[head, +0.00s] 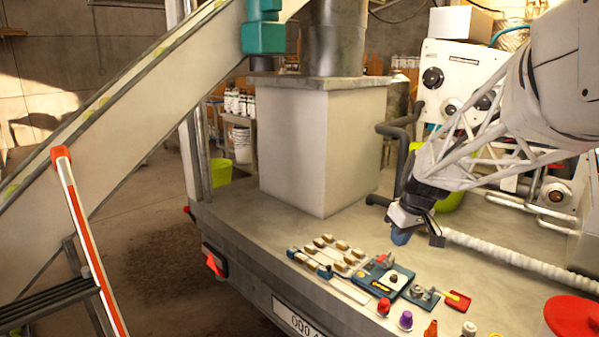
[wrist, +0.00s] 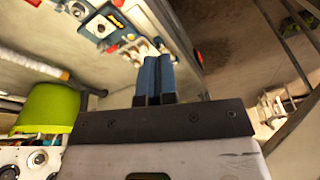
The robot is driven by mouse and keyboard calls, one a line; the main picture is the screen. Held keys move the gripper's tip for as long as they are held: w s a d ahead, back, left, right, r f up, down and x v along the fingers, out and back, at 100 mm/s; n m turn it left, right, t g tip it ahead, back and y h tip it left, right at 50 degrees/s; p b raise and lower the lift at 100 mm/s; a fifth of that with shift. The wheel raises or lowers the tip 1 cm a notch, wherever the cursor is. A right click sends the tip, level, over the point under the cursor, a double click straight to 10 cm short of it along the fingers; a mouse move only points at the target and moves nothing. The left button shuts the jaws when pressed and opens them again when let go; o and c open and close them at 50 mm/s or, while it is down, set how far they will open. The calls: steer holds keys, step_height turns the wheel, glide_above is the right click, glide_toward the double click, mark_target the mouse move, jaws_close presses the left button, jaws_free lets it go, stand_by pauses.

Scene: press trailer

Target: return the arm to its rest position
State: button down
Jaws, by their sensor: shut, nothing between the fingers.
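My gripper (head: 401,237) hangs above the trailer bed at the right of the head view, behind the row of small parts and apart from them. In the wrist view, the two blue fingers of my gripper (wrist: 156,76) lie side by side, closed with nothing between them. My white lattice arm reaches in from the upper right and slopes down to the gripper. The trailer bed (head: 240,205) runs under it.
A blue control panel (head: 383,280), a yellow-handled part (head: 457,299), a purple knob (head: 406,320) and a red disc (head: 573,318) lie near the front edge. A pale pedestal (head: 320,150) stands left of my gripper. A ribbed hose (head: 510,257) and a green bucket (wrist: 48,110) are close by.

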steer(key=s+a+m+h, duration=0.1)
steer(key=s+a+m, duration=0.1)
steer(key=s, duration=1.3)
steer(key=s+a+m, duration=0.3)
steer(key=s, duration=1.3)
steer(key=shift+s+a+h, duration=0.25)
steer(key=shift+a+h, duration=0.05)
steer(key=shift+h, duration=0.1)
steer(key=shift+w+r, duration=0.1)
steer(key=shift+w, duration=0.1)
